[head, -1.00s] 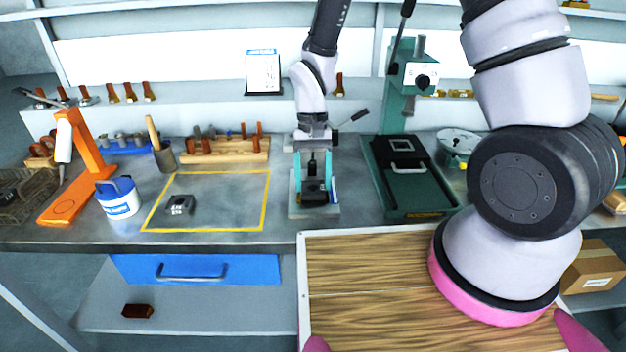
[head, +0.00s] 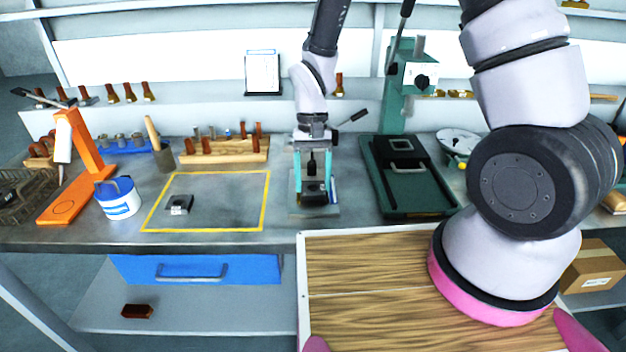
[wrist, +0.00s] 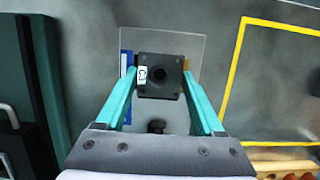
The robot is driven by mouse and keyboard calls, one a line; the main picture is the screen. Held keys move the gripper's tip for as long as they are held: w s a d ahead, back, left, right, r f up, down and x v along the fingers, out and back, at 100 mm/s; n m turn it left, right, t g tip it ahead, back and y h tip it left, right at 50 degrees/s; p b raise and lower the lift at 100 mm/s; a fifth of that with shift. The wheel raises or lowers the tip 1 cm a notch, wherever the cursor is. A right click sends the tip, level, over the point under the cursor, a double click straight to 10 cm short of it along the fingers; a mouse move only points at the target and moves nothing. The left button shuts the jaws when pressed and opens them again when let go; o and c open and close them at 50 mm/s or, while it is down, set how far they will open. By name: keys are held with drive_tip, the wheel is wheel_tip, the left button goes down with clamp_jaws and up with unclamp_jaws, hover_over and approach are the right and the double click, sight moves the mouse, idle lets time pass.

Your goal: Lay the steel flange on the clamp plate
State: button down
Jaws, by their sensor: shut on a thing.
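The grey clamp plate (wrist: 187,48) lies under the flange in the wrist view and also shows in the head view (head: 328,210). I cannot tell whether the flange touches the plate.
A similar dark labelled block (head: 179,205) lies inside the yellow outline on the left. A green press (head: 410,190) stands close on the right. A black clamp lever (head: 352,117) rises behind my gripper.

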drive_tip(key=shift+f, duration=0.45)
drive_tip(key=shift+r, duration=0.2)
drive_tip(key=shift+r, duration=0.25)
drive_tip(key=shift+w+a, duration=0.1)
idle(1.4)
drive_tip(key=shift+f, duration=0.45)
drive_tip(key=shift+r, duration=0.1)
drive_tip(key=shift+r, duration=0.35)
